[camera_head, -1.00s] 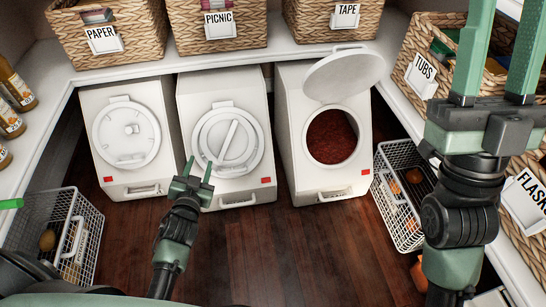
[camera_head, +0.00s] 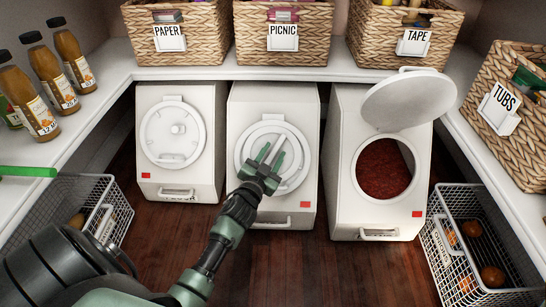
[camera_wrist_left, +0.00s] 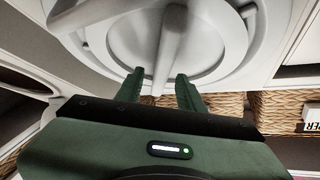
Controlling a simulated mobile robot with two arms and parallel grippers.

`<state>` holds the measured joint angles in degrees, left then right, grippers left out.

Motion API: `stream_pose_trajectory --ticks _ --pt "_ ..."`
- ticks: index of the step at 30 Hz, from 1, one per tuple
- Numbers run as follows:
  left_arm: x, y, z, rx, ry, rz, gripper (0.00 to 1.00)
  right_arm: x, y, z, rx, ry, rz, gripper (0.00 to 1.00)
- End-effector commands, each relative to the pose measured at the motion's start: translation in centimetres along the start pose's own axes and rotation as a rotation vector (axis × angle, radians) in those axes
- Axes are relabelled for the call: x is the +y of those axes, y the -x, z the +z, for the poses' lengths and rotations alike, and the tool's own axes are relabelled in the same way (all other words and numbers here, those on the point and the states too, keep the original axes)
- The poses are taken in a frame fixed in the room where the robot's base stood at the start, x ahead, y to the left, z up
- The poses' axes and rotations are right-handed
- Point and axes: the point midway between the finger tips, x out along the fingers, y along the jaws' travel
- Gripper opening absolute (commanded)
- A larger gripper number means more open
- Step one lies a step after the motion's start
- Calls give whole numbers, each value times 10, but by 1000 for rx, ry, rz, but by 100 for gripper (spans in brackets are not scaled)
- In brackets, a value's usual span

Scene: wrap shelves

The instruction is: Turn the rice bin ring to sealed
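Three white bins stand in a row under the shelf in the head view. The middle bin (camera_head: 241,100) has a round lid ring (camera_head: 245,153) with a straight raised bar (camera_head: 283,143) across it, slanted in the head view. I cannot read which bin is the rice bin. My left gripper (camera_head: 270,157) is in front of the middle ring, fingers parted. In the left wrist view the gripper (camera_wrist_left: 158,82) is open, with the bar (camera_wrist_left: 168,45) lying between the fingertips; I cannot tell whether they touch it. My right gripper is not in view.
The left bin (camera_head: 206,120) is closed with a round knobbed lid. The right bin (camera_head: 345,120) stands open, its lid (camera_head: 410,100) raised and red contents showing. Wire baskets (camera_head: 455,255) stand at both sides. Bottles (camera_head: 75,60) stand on the left shelf.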

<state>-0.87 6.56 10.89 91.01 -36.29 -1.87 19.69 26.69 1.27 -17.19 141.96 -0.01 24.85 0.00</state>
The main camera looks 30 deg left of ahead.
Motion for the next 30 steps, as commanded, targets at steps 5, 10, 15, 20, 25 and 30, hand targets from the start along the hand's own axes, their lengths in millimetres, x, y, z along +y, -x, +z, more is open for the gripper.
stream_pose_trajectory --ticks 5,10,15,20,25,30 --pt "0 0 0 0 0 0 38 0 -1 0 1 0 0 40" --pt "0 0 0 0 0 1 0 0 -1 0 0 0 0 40" --pt "0 0 0 0 0 1 0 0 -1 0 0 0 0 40" --pt "0 0 0 0 0 1 0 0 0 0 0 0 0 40" --pt "0 0 0 0 0 1 0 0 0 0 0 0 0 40" --pt "0 0 0 0 0 1 0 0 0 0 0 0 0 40"
